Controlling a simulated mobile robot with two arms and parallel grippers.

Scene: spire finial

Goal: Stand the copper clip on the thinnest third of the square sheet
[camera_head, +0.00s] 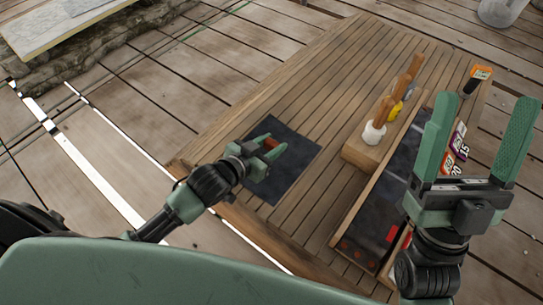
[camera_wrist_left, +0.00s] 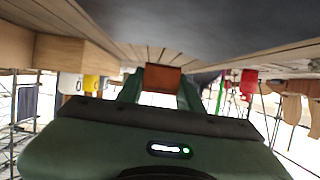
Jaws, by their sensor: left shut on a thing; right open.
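The copper clip (camera_head: 271,143) is between the fingers of my left gripper (camera_head: 276,138), which is shut on it over the dark square sheet (camera_head: 292,172). In the left wrist view the clip (camera_wrist_left: 162,77) is a flat copper-brown piece between the green fingers, close to the dark sheet surface (camera_wrist_left: 190,25). I cannot tell whether the clip touches the sheet. The sheet lies flat on the slatted table, partly hidden by the gripper; its thirds cannot be told apart. My right gripper (camera_head: 484,145) is open and empty, raised at the right.
A wooden block (camera_head: 368,155) holding several wooden-handled tools stands right of the sheet. Beyond it is a long wooden-edged tray (camera_head: 350,225) with dark and red pieces. Numbered tags (camera_head: 460,140) lie near the right gripper. The slatted table (camera_head: 310,100) is clear behind the sheet.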

